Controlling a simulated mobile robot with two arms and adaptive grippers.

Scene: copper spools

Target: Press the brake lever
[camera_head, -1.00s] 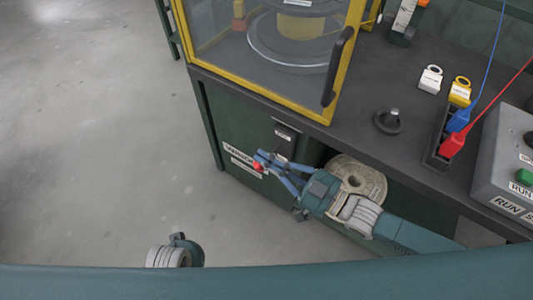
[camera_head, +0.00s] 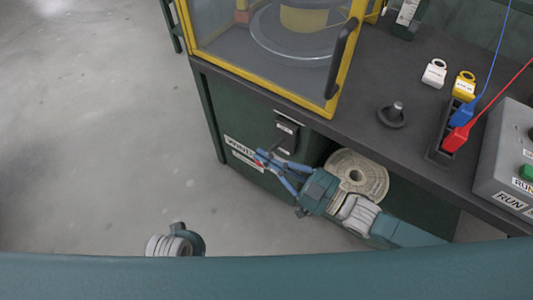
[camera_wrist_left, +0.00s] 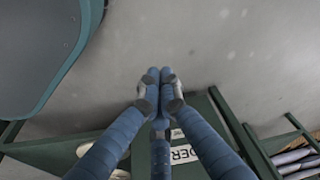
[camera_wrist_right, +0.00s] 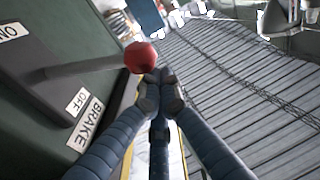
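The brake lever is a grey bar with a red ball knob (camera_wrist_right: 141,57) in the right wrist view. It sticks out of a dark box with ON, OFF and BRAKE labels (camera_wrist_right: 85,122). In the head view the box (camera_head: 286,137) sits on the bench front, and the knob is mostly hidden by my fingers. My right gripper (camera_head: 259,156) has its fingertips together, right beside the knob (camera_wrist_right: 160,76); whether they touch it I cannot tell. My left gripper (camera_wrist_left: 160,76) is shut and empty, pointing at the floor and bench frame.
A yellow-framed guard door (camera_head: 328,112) with a black handle stands above the bench top. A spool (camera_head: 362,178) sits in the opening below, behind my right arm. Red and blue plugs (camera_head: 460,137) and a grey control box (camera_head: 505,165) are at right. The floor at left is clear.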

